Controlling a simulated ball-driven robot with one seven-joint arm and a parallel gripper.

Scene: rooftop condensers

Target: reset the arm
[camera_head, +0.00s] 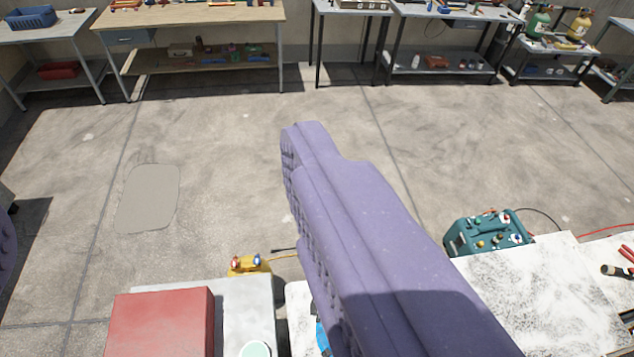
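My gripper (305,140) shows as a long purple, ribbed shape. It reaches from the bottom right up to the middle of the view, over the concrete floor. I see it from behind and above, and its fingertips cannot be told apart. Whether it is open or shut is not clear, and I see no object held at its tip. It hides part of the white-topped surface below it. Another purple piece (5,245) is cut off at the left edge.
A red box (160,325), a yellow gauge unit (248,264), a teal machine (488,232) and a pale worktop (545,295) are near the bottom. Benches, including a wooden-topped one (190,13), line the far side. The concrete floor (225,150) between is clear.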

